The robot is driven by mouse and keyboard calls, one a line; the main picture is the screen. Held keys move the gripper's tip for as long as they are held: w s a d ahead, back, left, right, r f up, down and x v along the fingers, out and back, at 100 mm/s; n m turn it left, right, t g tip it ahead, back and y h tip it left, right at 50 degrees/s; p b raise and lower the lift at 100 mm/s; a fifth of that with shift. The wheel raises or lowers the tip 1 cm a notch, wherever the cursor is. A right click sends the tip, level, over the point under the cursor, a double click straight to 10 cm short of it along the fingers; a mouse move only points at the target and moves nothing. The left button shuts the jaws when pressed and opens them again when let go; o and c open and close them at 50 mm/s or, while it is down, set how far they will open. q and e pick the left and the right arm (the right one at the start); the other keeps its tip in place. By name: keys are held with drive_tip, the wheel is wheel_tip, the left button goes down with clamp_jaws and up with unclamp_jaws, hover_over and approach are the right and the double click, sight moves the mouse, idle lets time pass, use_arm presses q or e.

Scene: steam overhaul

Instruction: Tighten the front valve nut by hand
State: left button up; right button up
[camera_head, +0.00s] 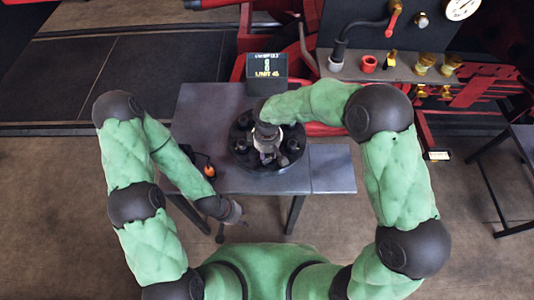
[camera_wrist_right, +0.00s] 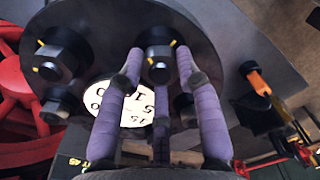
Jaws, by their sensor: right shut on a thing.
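The round black valve flange (camera_head: 240,156) lies on the grey table with several dark nuts around its rim. It fills the upper left of the right wrist view (camera_wrist_right: 105,30). My right gripper (camera_head: 268,155) reaches down over the flange. In the right wrist view, its purple fingers (camera_wrist_right: 160,62) are closed around one dark hex nut (camera_wrist_right: 158,70) with a yellow mark, the valve nut. A white lettered plate (camera_wrist_right: 118,103) shows behind the fingers. My left gripper (camera_head: 234,213) hangs beside the table's front edge, away from the flange; its fingers are too small to read.
A display box (camera_head: 266,68) stands behind the flange. A dark tool with an orange part (camera_head: 209,169) lies at the table's left. A shelf (camera_head: 375,66) at the back right holds a red ring (camera_head: 369,64) and brass fittings (camera_head: 425,63). The table's right side (camera_head: 332,170) is clear.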

drive_tip(key=m+b, duration=0.1)
drive_tip(key=m, duration=0.2)
drive_tip(key=shift+b, duration=0.3)
drive_tip(key=m+b, duration=0.1)
drive_tip(key=m, duration=0.2)
drive_tip(key=shift+m+b, duration=0.3)
drive_tip(key=shift+m, duration=0.1)
drive_tip(key=m+b, duration=0.1)
drive_tip(key=m, duration=0.2)
drive_tip(key=shift+m+b, duration=0.5)
drive_tip(key=shift+m, duration=0.9)
drive_tip(key=o, duration=1.2)
drive_tip(key=shift+c, duration=0.2)
